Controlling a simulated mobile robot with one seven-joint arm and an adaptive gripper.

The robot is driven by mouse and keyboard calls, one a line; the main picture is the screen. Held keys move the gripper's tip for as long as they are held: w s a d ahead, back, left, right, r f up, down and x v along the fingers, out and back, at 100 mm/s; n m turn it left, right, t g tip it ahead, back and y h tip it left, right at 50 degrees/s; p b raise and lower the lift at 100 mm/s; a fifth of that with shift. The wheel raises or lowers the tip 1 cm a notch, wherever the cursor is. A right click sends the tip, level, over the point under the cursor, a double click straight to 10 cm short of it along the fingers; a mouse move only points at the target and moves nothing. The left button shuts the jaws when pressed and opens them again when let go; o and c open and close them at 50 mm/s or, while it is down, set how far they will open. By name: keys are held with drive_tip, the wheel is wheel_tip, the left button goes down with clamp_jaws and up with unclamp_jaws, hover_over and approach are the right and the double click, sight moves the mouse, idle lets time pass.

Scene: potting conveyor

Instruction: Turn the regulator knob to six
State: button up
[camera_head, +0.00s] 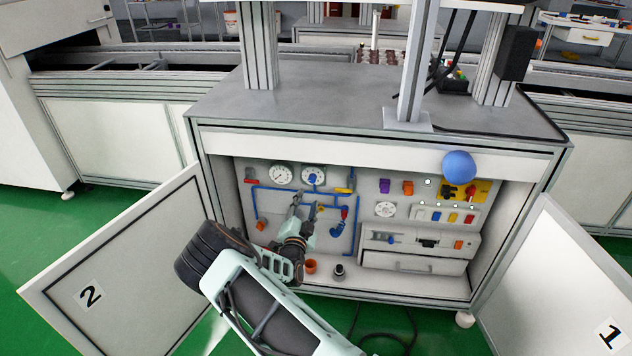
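An open cabinet holds a grey panel with two round white gauges, the left gauge (281,175) and the right gauge (313,175). A small blue knob (312,179) shows at the right gauge. A separate white dial with dark markings (385,209) sits further right on the panel. I cannot tell for sure which is the regulator knob, and the numbers are too small to read. My gripper (297,200) is in front of the panel, just below the gauges. Its fingers are small and partly overlap the pipes behind, so their opening and any contact are unclear.
Blue pipes (256,205) surround my gripper. Cabinet door 2 (125,265) stands open at left and door 1 (570,285) at right. A blue ball (459,165) shows at the upper right opening.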

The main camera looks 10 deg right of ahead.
sight(312, 180)
drive_tip(key=b+x, duration=0.3)
drive_tip(key=x, duration=0.5)
drive_tip(key=shift+w+f, duration=0.1)
drive_tip(key=shift+w, duration=0.15)
drive_tip(key=shift+x, duration=0.8)
clamp_jaws()
